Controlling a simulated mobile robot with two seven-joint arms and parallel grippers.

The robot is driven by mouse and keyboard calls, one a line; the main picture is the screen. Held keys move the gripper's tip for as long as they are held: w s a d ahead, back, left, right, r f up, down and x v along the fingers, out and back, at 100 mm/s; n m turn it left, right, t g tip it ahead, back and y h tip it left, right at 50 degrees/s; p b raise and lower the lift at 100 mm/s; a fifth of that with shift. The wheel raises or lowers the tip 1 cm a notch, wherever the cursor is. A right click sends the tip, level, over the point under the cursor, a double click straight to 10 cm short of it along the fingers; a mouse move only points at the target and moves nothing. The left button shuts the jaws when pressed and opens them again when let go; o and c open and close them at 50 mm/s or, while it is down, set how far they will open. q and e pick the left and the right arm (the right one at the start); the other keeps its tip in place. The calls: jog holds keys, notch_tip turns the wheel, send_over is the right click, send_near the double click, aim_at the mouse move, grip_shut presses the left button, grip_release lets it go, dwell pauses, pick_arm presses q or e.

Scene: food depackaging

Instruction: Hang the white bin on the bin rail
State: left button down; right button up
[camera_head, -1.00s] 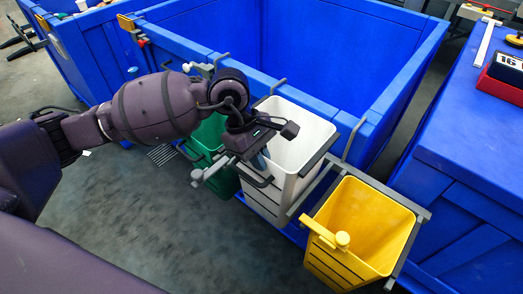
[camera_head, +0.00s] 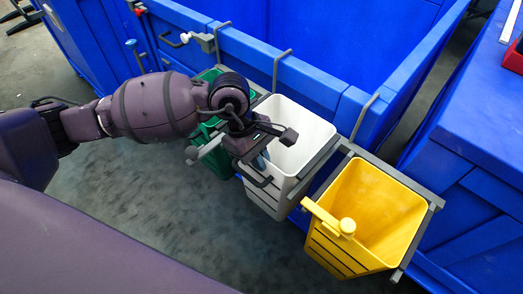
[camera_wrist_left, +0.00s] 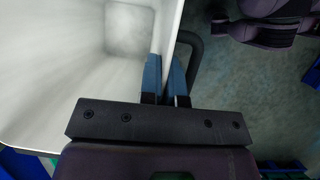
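The white bin (camera_head: 309,128) stands upright between the green and yellow bins, close to the dark grey bin rail (camera_head: 392,173). The rail hangs by hooks on the near wall of a blue container. My left gripper (camera_head: 264,160) is at the bin's near left rim. In the left wrist view, its two blue fingers (camera_wrist_left: 166,80) are shut on the white bin's wall (camera_wrist_left: 60,85), one inside and one outside. The bin is empty. Whether its rim rests on the rail cannot be told. My right gripper is not in view.
The yellow bin (camera_head: 378,215) with a yellow handle hangs to the right. The green bin (camera_head: 213,160) is to the left, partly hidden by my left arm. The large blue container (camera_head: 330,82) stands behind, another blue box (camera_head: 470,120) at right. The floor in front is open.

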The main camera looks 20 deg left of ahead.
pick_arm(q)
notch_tip(320, 180, down, 2)
jog(key=shift+f+b, duration=0.2)
jog(key=shift+b, duration=0.2)
jog(key=shift+f, duration=0.7)
jog(key=c, duration=1.2)
grip_release()
jog(key=shift+c, duration=0.2)
